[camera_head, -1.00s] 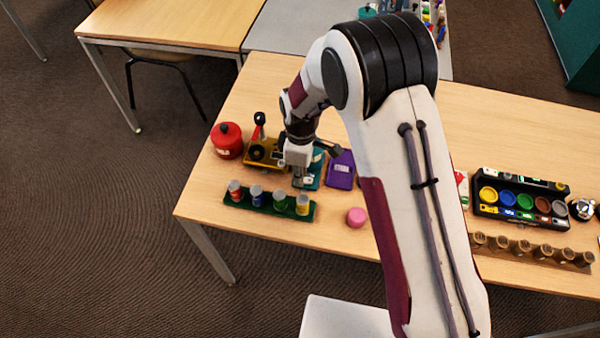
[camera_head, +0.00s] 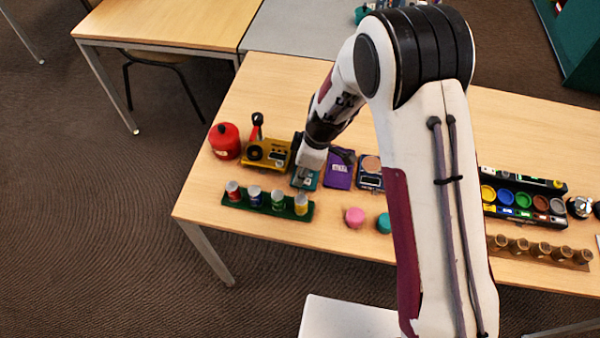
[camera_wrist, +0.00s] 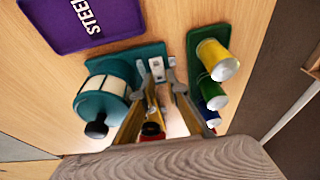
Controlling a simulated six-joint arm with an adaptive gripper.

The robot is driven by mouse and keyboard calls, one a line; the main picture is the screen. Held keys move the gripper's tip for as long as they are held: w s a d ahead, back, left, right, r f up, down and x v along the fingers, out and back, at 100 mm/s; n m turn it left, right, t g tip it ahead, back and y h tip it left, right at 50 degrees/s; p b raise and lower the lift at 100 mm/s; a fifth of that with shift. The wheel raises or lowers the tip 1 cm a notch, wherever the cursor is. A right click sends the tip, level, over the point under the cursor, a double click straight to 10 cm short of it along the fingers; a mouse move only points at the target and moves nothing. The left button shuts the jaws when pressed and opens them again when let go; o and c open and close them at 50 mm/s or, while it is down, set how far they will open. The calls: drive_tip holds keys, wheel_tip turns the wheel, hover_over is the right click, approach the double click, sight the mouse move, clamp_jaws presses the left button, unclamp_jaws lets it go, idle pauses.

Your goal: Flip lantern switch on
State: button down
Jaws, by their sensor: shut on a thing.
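The lantern (camera_wrist: 105,95) is a teal cylinder with pale panels and a black knob, on a teal base (camera_wrist: 135,57). A small pale switch plate (camera_wrist: 157,68) sits on that base beside the lantern body. My gripper (camera_wrist: 157,75) has its fingertips down at this plate, one on each side, and is shut on the switch there. The fingers hide part of the switch, so I cannot tell its position. In the head view my gripper (camera_head: 305,176) is over the teal base (camera_head: 313,182), and my arm hides much of the lantern.
A green rack (camera_head: 270,208) of several coloured cans stands close in front. A purple tray (camera_head: 338,170) lies to the right, a yellow device (camera_head: 266,154) with an upright lever and a red canister (camera_head: 225,141) to the left. Pink (camera_head: 355,217) and teal (camera_head: 384,223) pieces lie on the table.

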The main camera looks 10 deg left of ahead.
drive_tip(key=shift+s+y, duration=0.1)
drive_tip(key=shift+y, duration=0.3)
idle(0.3)
drive_tip(key=c, duration=2.3)
unclamp_jaws()
drive_tip(key=shift+d, duration=0.1)
drive_tip(key=shift+a+f+h, duration=0.1)
drive_tip(key=shift+a+h, duration=0.15)
drive_tip(key=shift+h, duration=0.55)
drive_tip(key=shift+a+f+h, duration=0.1)
drive_tip(key=shift+a+h, duration=0.15)
drive_tip(key=shift+h, duration=0.55)
